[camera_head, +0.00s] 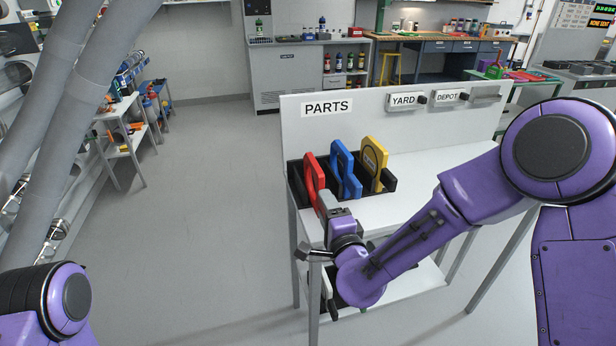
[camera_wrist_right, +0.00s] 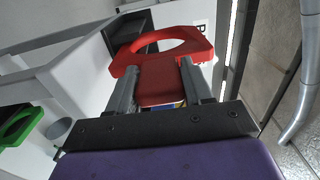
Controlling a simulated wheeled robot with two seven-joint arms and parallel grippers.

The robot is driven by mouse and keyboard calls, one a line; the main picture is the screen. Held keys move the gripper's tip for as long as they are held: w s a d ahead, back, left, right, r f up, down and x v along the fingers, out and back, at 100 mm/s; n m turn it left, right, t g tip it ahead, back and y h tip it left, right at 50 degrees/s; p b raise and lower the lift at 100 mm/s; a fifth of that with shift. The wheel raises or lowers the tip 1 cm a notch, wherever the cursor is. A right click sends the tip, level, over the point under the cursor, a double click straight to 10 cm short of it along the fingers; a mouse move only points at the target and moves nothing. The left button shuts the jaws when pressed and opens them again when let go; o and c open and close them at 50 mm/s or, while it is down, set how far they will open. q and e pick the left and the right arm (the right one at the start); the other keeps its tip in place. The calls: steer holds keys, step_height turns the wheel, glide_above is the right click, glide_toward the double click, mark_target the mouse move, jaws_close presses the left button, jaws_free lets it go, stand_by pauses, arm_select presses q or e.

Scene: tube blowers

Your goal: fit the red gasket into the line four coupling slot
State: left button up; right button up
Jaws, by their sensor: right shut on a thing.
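The red gasket (camera_head: 313,180) stands upright in the left end of the black parts rack (camera_head: 389,188) on the white table. It also shows in the right wrist view (camera_wrist_right: 160,87), with an oval opening at its far end. My right gripper (camera_head: 325,205) is shut on its near side, one grey finger on each side in the right wrist view (camera_wrist_right: 156,74). I cannot tell whether the gasket has lifted from the rack. My left gripper is outside the view; only part of a purple arm shows at lower left. I cannot identify the line four coupling slot.
A blue gasket (camera_head: 345,170) and a yellow gasket (camera_head: 374,160) stand right of the red one. The PARTS back panel (camera_head: 360,125) rises behind them. Large grey pipes (camera_head: 75,95) run down the left side. The floor (camera_head: 190,200) between pipes and table is clear.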

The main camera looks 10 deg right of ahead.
steer(key=shift+s+d, duration=0.1)
steer(key=shift+s, duration=2.05)
steer(key=s+p, duration=0.5)
steer(key=s, duration=0.1)
steer(key=shift+p, duration=0.35)
steer(key=shift+d, duration=0.1)
steer(key=shift+r, duration=0.1)
